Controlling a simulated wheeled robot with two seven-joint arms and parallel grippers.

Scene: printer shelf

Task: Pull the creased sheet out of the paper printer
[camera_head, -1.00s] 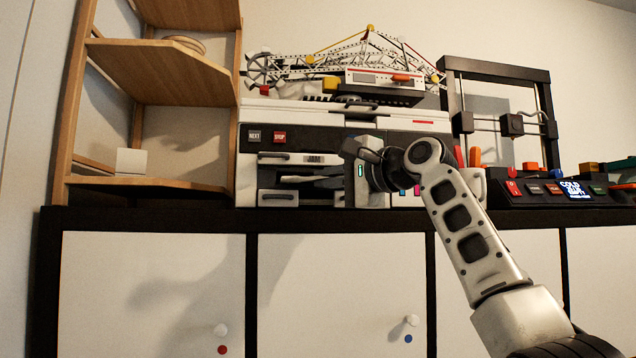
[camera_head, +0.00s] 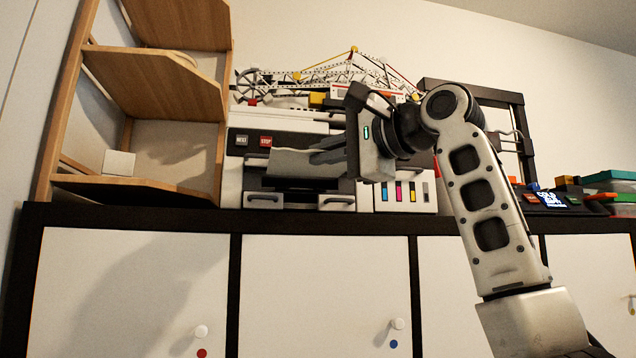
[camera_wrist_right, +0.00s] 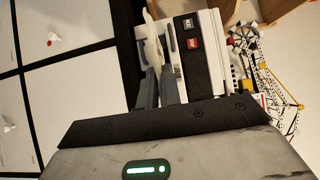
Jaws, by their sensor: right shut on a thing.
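The paper printer (camera_head: 275,119) stands on the cabinet top, with NEXT and STOP buttons on its dark panel. In the right wrist view, the pale sheet (camera_wrist_right: 153,40) sticks out from between the dark fingers (camera_wrist_right: 160,88), beside the printer panel (camera_wrist_right: 193,60). My left gripper is not in view.
A wooden shelf (camera_head: 170,82) stands left of the printer. A white and yellow truss model (camera_head: 320,80) sits on top of it. A black-framed machine (camera_head: 470,92) and colored boxes (camera_head: 607,177) are at the right. The white cabinet (camera_head: 320,290) fills the front below.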

